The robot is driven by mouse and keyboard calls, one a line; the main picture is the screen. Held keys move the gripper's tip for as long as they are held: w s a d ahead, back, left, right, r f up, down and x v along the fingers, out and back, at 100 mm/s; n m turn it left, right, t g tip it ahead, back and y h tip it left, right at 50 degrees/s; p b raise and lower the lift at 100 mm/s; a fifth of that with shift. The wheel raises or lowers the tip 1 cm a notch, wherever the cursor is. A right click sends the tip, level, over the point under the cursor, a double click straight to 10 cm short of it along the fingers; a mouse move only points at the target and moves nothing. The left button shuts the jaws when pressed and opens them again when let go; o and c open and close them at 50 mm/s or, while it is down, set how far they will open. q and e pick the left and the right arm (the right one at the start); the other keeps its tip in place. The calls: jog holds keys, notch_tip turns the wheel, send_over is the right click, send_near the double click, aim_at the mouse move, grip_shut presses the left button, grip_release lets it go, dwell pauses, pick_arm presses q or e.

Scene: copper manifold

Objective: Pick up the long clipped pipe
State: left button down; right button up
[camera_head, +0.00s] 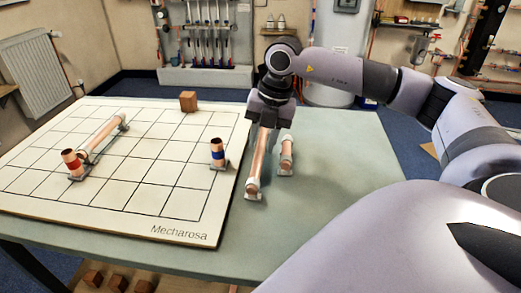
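A long copper pipe (259,158) lies just right of the white board, pointing away from me. A pale clip (253,191) shows at its near end. My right gripper (268,118) is over its far end and hides that end. I cannot tell whether the fingers are closed on the pipe or only around it. A shorter copper pipe (287,152) with pale clips lies on the table just to the right, apart from the gripper. My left gripper is not in view.
The green table (340,160) is clear right of the short pipe.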

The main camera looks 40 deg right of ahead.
aim_at(261, 147)
jog(key=shift+w+f, duration=0.2)
jog(key=shift+f, duration=0.75)
jog(key=shift+w+f, duration=0.2)
jog(key=shift+f, duration=0.75)
grip_shut()
jog(key=shift+r, duration=0.15)
